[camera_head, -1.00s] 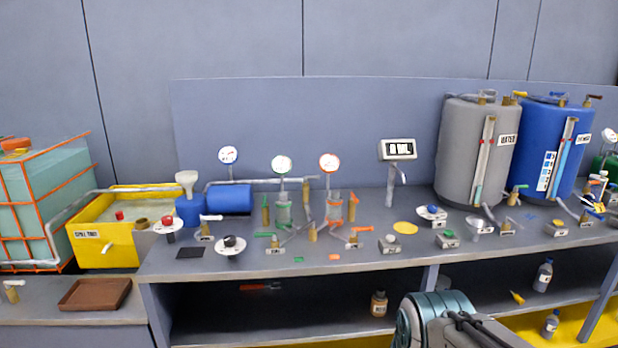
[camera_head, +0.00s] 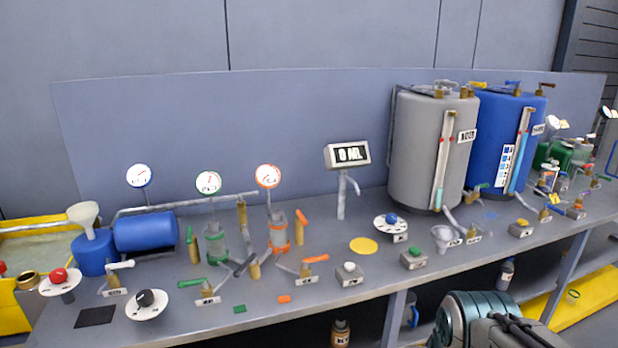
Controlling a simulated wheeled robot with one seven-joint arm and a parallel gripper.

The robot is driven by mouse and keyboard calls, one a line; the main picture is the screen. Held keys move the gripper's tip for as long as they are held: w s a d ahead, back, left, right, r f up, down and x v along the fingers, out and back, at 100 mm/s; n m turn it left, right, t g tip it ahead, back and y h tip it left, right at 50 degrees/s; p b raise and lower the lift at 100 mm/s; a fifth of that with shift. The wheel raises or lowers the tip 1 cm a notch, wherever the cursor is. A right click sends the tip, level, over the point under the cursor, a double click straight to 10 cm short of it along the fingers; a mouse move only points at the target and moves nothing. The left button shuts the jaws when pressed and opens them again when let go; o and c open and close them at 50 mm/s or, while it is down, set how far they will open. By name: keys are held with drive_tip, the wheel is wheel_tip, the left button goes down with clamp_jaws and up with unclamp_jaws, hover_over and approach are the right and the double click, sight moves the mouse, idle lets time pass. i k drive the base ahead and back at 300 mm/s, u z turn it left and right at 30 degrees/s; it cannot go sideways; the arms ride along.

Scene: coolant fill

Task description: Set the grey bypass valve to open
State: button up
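Between the green and orange filter lines on the bench, a brass valve body (camera_head: 254,268) carries a dark grey lever (camera_head: 243,266), which looks like the grey bypass valve. The lever lies slanted beside the brass body; whether that is open or shut I cannot tell. A white-handled valve (camera_head: 119,266) stands farther left, by the blue tank. Part of my arm shows at the bottom right edge, but my gripper is not in view.
The green-handled valve (camera_head: 205,287) and the orange-handled valve (camera_head: 307,268) flank the grey lever closely. Green and orange filters (camera_head: 278,235) stand behind. The display (camera_head: 347,155) reads 0 ML. Grey (camera_head: 415,150) and blue (camera_head: 484,135) tanks stand at right.

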sight(241, 196)
drive_tip(key=u, duration=0.15)
drive_tip(key=i, duration=1.35)
drive_tip(key=u, duration=0.6)
